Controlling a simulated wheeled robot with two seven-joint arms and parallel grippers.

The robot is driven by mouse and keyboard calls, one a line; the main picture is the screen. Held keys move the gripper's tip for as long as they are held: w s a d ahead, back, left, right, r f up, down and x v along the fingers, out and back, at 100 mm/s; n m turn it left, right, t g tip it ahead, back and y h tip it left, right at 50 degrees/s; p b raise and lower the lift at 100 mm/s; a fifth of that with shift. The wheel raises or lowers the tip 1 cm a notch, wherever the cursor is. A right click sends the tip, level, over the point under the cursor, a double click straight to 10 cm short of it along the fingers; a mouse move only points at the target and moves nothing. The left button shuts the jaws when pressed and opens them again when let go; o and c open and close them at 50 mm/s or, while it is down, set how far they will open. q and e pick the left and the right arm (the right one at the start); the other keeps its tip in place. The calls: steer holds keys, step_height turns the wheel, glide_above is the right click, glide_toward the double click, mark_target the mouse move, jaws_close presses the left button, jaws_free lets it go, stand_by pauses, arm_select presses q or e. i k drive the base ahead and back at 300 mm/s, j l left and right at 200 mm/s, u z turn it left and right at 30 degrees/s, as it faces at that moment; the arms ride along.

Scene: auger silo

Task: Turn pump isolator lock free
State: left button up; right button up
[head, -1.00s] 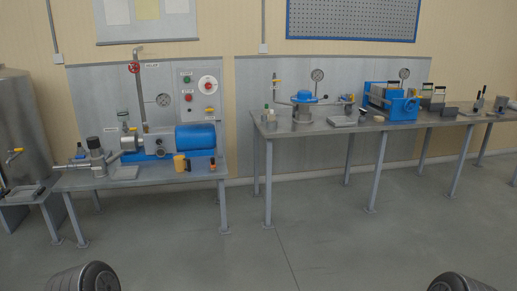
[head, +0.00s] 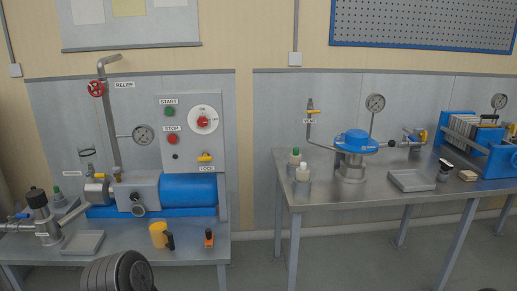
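The pump control panel (head: 183,140) stands upright behind the left bench. On it, the isolator (head: 203,121) is a red knob on a white round plate. Below it, the lock (head: 205,157) shows as a small yellow lever lying roughly sideways, above a LOCK label (head: 207,168). It is too small to tell its exact setting. Neither gripper's fingers show; only a dark ribbed part of my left arm is at the bottom left, well apart from the panel.
The panel also has a green START button (head: 169,112) and a red STOP button (head: 172,139). A blue motor (head: 188,190) lies in front below it. Open floor lies between the benches.

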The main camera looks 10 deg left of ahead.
mark_target(205, 157)
steer(key=i, duration=1.45)
steer(key=z, duration=0.15)
